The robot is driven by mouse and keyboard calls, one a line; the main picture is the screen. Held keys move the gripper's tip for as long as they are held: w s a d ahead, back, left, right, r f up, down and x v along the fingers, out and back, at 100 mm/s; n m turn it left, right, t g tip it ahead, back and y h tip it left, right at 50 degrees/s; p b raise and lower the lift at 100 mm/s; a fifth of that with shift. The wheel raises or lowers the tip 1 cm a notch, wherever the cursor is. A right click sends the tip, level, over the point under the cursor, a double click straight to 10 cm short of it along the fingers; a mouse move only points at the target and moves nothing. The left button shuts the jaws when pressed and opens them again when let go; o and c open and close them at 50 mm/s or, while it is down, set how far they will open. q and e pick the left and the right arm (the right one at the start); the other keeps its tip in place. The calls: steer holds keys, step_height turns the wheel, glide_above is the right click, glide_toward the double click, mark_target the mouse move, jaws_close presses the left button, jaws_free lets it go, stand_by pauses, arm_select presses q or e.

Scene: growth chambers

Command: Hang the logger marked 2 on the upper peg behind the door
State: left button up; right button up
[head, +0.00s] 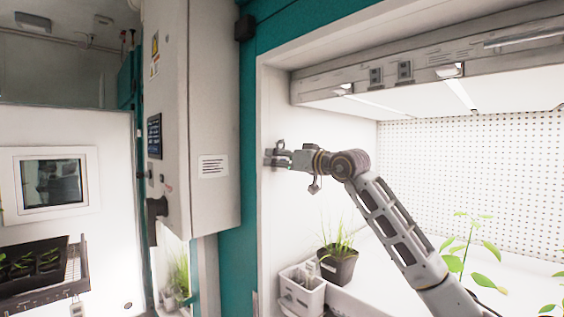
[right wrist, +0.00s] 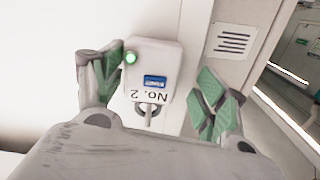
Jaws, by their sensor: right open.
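The logger marked No. 2 (right wrist: 152,68) is a small white box with a lit green light, a blue display and upside-down lettering in the right wrist view. A grey loop (right wrist: 148,110) shows at its lettered end, close to the pale wall; I cannot tell whether it sits on a peg. My right gripper (right wrist: 164,64) is open, with one green-padded finger on each side of the logger. The right finger stands clear of it; the left one is very near. In the head view my right gripper (head: 277,155) is at the chamber's left inner wall, and the logger cannot be made out. My left gripper is out of view.
A grey cabinet (head: 212,100) stands left of the teal frame (head: 247,130). Below my right arm are a potted plant (head: 338,262) and a white caddy (head: 302,292). Leafy plants (head: 460,250) stand at right, under the lamp panel (head: 430,92). A seedling tray (head: 35,262) is at far left.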

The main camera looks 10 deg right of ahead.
stand_by(0.3)
steer(key=shift+s+r, duration=0.15)
steer(key=shift+r, duration=0.1)
